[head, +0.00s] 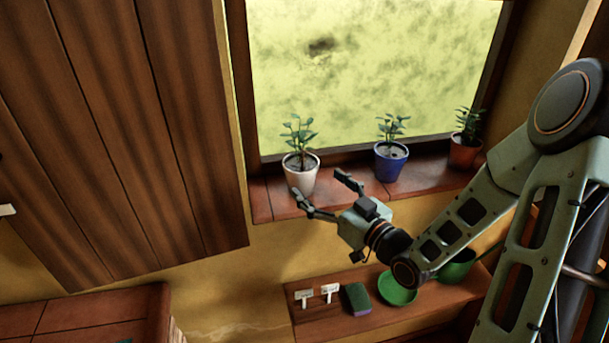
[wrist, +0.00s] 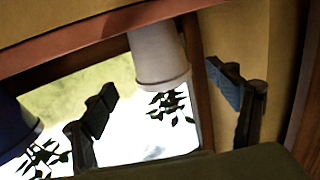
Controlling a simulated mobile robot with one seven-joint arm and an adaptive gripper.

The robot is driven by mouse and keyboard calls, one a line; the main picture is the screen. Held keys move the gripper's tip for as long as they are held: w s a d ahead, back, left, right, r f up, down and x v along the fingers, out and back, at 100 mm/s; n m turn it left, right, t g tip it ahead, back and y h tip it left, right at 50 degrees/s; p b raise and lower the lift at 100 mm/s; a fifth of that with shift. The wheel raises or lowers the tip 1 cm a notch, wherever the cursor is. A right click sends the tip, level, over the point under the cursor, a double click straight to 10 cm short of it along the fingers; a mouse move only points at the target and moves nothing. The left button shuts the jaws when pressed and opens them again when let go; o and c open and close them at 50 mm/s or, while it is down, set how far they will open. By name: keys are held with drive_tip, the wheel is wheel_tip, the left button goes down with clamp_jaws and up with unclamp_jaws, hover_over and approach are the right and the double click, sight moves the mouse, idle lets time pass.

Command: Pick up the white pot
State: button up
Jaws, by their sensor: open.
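The white pot (head: 300,178) holds a green leafy plant and stands upright on the brick window sill, at the sill's left end in the head view. In the wrist view the white pot (wrist: 159,57) appears upside down, between the two fingers but beyond them. My gripper (head: 325,188) is open and empty, in front of the sill, with its fingers spread toward the pot. It also shows in the wrist view (wrist: 170,100). I see no contact between the fingers and the pot.
A blue pot (head: 390,161) and a terracotta pot (head: 465,150) with plants stand right of the white pot. A wooden cabinet (head: 130,130) is at the left. A lower shelf holds a sponge (head: 357,298), a green bowl (head: 397,288) and small white labels (head: 329,290).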

sight(301, 168)
drive_tip(key=p+x, duration=0.2)
drive_tip(key=x, duration=0.5)
drive_tip(key=shift+w+a, duration=0.2)
drive_tip(key=shift+w, duration=0.05)
drive_tip(key=shift+c, duration=0.3)
drive_tip(key=c, duration=1.5)
drive_tip(key=shift+c, duration=0.9)
drive_tip(key=shift+r, duration=0.2)
